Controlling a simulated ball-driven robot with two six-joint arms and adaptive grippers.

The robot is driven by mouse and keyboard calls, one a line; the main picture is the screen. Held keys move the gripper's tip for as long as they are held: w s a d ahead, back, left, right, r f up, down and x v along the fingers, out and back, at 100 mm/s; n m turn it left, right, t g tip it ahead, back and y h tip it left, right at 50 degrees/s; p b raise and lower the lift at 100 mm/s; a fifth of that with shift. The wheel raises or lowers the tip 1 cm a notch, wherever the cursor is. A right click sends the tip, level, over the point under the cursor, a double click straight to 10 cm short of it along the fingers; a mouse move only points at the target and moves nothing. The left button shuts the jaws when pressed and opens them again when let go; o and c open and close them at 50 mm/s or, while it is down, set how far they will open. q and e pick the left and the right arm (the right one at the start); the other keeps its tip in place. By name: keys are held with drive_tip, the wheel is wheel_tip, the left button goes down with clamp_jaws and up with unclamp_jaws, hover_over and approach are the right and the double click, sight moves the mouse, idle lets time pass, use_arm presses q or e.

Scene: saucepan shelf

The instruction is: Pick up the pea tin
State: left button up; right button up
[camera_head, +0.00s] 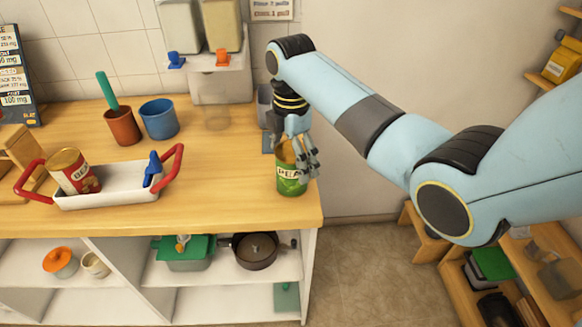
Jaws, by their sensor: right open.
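The green pea tin (289,183) stands upright on the wooden counter near its right front corner, its label partly readable. My right gripper (300,165) reaches down over the tin from above, with its fingers at the tin's upper right side. The fingers are open and overlap part of the tin's top. Whether they touch the tin I cannot tell. My left gripper is not in view.
A white tray (108,198) with red handles holds a red tin (75,172) and a blue item (153,168). A brown cup (122,127) and a blue cup (159,118) stand behind. A dispenser (222,84) stands at the back. Below, a shelf holds a saucepan (255,251).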

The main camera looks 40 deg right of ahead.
wheel_tip(320, 180, down, 3)
drive_tip(key=shift+r, duration=0.2)
drive_tip(key=shift+f, duration=0.45)
drive_tip(key=shift+c, duration=0.3)
drive_tip(key=c, duration=0.4)
drive_tip(key=shift+s, duration=0.1)
drive_tip(key=c, duration=1)
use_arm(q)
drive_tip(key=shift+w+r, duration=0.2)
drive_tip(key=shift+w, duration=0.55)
use_arm(e)
drive_tip(key=shift+c, duration=0.5)
drive_tip(key=shift+r, duration=0.1)
